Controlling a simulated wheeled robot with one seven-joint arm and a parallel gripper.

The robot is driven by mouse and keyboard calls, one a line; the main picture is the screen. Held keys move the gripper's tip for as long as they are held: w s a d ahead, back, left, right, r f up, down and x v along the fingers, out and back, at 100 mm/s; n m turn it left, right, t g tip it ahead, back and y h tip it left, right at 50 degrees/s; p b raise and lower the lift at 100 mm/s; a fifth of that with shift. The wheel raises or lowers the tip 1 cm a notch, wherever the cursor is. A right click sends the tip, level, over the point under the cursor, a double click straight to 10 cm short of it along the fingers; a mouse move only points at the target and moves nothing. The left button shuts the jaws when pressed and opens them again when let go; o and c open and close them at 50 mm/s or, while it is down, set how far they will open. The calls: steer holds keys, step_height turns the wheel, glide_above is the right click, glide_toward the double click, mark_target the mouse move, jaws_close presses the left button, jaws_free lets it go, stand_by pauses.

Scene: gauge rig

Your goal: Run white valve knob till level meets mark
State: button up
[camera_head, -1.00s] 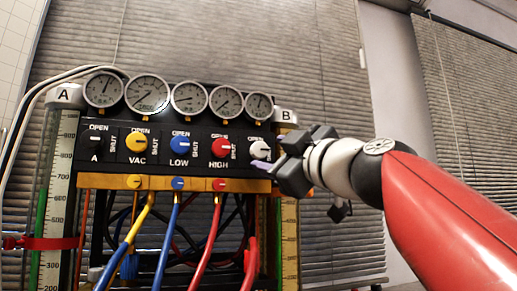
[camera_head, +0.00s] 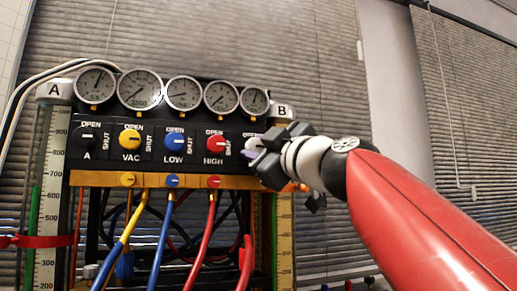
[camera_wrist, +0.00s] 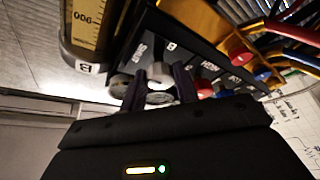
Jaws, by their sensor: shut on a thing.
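The white valve knob (camera_wrist: 160,72) is at the B end of the black panel (camera_head: 107,160). It shows between my fingers in the wrist view and is mostly hidden by my gripper (camera_head: 252,153) in the head view. My gripper (camera_wrist: 158,88) is shut on the white knob. Left tube A (camera_head: 48,225) has a printed scale, a green column and a red band (camera_head: 40,241) around it.
Black, yellow (camera_head: 130,140), blue (camera_head: 175,141) and red (camera_head: 214,143) knobs sit in a row left of my gripper. Several round gauges (camera_head: 140,90) stand above. Coloured hoses (camera_head: 163,240) hang below the yellow bar. Blinds are behind; the right side is open.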

steer(key=shift+f+n+g+y+b, duration=0.15)
steer(key=shift+n+g+y+b, duration=0.2)
steer(key=shift+n+b, duration=0.6)
steer(key=n, duration=0.1)
steer(key=n+g, duration=0.2)
steer(key=n, duration=0.1)
steer(key=shift+d+r, duration=0.1)
steer(key=shift+r, duration=0.15)
steer(key=o, duration=1)
steer(key=shift+c, duration=0.2)
steer(key=b+v, duration=0.3)
steer(key=v, duration=0.5)
steer(key=shift+w, duration=0.1)
